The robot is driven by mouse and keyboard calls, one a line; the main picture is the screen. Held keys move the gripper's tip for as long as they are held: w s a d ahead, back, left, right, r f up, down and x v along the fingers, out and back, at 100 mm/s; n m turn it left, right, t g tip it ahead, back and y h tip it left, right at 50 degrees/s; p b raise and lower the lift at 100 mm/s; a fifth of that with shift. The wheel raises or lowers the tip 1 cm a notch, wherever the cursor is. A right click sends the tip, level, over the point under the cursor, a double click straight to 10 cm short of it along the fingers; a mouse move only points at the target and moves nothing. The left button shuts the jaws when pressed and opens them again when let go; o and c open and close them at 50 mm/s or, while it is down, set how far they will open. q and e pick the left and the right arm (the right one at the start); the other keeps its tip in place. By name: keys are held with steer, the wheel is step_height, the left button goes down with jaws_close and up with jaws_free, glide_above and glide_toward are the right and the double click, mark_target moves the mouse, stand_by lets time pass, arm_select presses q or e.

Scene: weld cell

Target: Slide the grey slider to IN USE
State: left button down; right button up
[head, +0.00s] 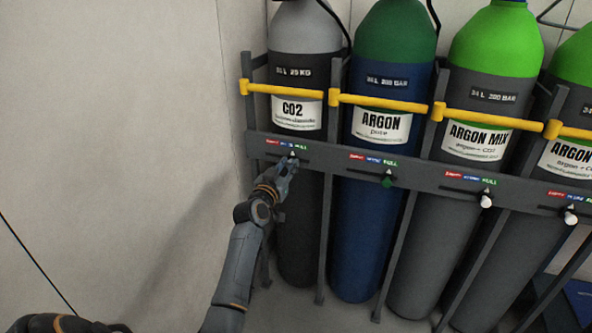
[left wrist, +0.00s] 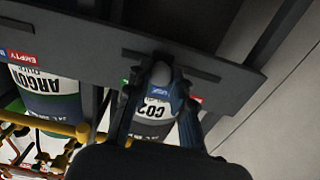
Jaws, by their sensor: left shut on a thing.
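The grey slider (left wrist: 162,75) sits on the dark rail (left wrist: 80,42) in front of the CO2 cylinder (head: 300,200), under its red, blue and green label strip (head: 286,144). My left gripper (head: 290,164) is shut on the slider knob, one finger on each side in the left wrist view. In that view the knob is beside the blue IN USE mark (left wrist: 158,91). In the head view its pale pointer (head: 292,153) shows near the blue and green marks; the exact stop is hard to tell. My fingers hide most of the knob. My right gripper is not in view.
Along the rail, a green slider (head: 387,181) and two white sliders (head: 486,201) (head: 570,217) sit under their own strips. Yellow bars (head: 380,102) cross the cylinders above. A pale wall (head: 130,120) stands on the left, with free room before it.

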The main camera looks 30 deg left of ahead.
arm_select(q)
steer(key=shift+s+a, duration=0.25)
steer(key=shift+a, duration=0.75)
steer(key=c, duration=1.1)
jaws_free()
steer(key=shift+c, duration=0.2)
steer(key=v, duration=1.2)
steer(key=shift+d, duration=0.1)
